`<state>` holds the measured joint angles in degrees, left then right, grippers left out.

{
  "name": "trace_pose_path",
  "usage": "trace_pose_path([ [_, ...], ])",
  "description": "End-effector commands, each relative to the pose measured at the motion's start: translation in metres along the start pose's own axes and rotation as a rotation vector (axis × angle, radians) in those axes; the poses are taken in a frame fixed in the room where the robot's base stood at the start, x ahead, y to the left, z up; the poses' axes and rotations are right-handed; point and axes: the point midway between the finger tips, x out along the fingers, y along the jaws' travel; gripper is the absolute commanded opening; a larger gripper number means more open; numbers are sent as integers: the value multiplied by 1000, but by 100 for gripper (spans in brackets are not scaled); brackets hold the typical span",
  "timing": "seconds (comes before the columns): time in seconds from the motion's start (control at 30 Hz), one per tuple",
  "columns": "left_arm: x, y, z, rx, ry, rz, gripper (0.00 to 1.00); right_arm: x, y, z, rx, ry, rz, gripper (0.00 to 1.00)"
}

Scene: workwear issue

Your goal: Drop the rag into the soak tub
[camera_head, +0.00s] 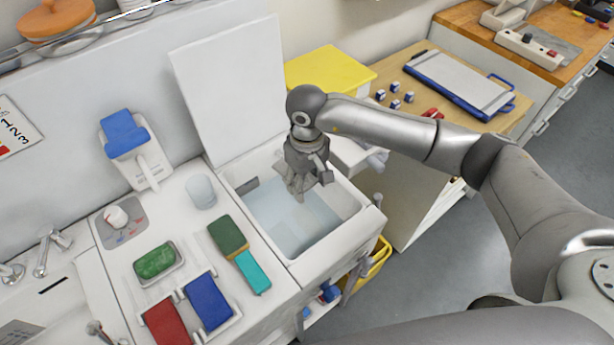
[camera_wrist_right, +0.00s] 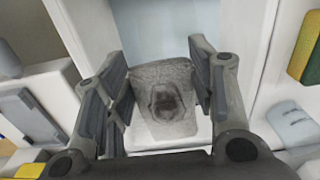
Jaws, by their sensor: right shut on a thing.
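The soak tub (camera_head: 345,197) is a white basin set into the counter, with pale bluish water in it and its white lid (camera_head: 230,85) standing open behind. My right gripper (camera_head: 303,182) is over the back part of the tub opening, pointing down. It is shut on a crumpled grey rag (camera_wrist_right: 160,75), which shows between the two fingers in the right wrist view. In the head view the rag is hard to tell from the grey fingers. My left gripper is not in view.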

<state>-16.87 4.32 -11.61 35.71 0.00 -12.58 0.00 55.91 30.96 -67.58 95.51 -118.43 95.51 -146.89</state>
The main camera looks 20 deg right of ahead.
Motion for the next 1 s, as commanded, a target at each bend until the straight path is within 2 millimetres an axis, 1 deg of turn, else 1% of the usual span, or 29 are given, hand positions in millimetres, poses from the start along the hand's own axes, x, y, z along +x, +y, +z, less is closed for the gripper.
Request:
trace_pose_path([
  [0.07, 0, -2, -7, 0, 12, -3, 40, 0, 0, 0, 0, 1, 0, 27],
  [0.17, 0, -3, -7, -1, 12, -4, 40, 0, 0, 0, 0, 1, 0, 27],
  [0.2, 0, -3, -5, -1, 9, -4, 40, 0, 0, 0, 0, 0, 0, 55],
  [0.37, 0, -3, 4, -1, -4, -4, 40, 0, 0, 0, 0, 0, 0, 76],
  [0.5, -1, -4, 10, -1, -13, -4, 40, 0, 0, 0, 0, 0, 0, 76],
  [0.67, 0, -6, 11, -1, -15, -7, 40, 0, 0, 0, 0, 0, 0, 76],
  [0.77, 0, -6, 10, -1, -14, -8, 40, -5, 0, 0, -1, 1, 0, 76],
  [0.87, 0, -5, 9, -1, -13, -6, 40, -17, 0, -1, -2, 4, 1, 76],
  [1.0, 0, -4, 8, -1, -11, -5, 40, -46, 0, -1, -2, 6, 1, 76],
])
